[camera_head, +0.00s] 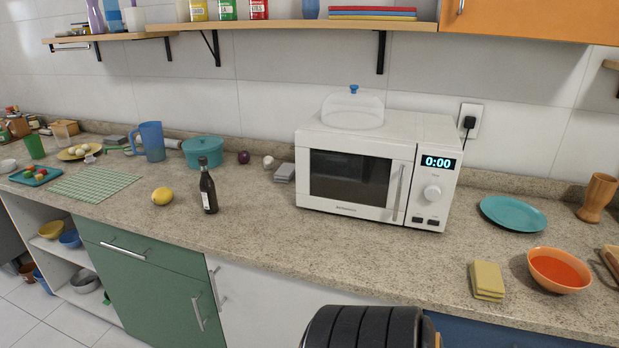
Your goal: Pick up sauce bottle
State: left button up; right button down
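A dark sauce bottle (208,188) with a black cap and a small pale label stands upright on the speckled stone counter (255,232). It is left of the white microwave, near the front half of the counter. A lemon (162,196) lies a little to its left, apart from it. Neither of my grippers is in view. Nothing touches or covers the bottle.
The microwave (372,172) stands to the right of the bottle. A blue pitcher (151,141) and a green checked cloth (95,182) are to the left. Bare counter lies in front of the bottle and microwave. A shelf (290,24) runs above.

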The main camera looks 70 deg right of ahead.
aim_at(208, 190)
jog(key=z, duration=1.7)
jog(key=l+z, duration=0.3)
jog(key=l, duration=0.5)
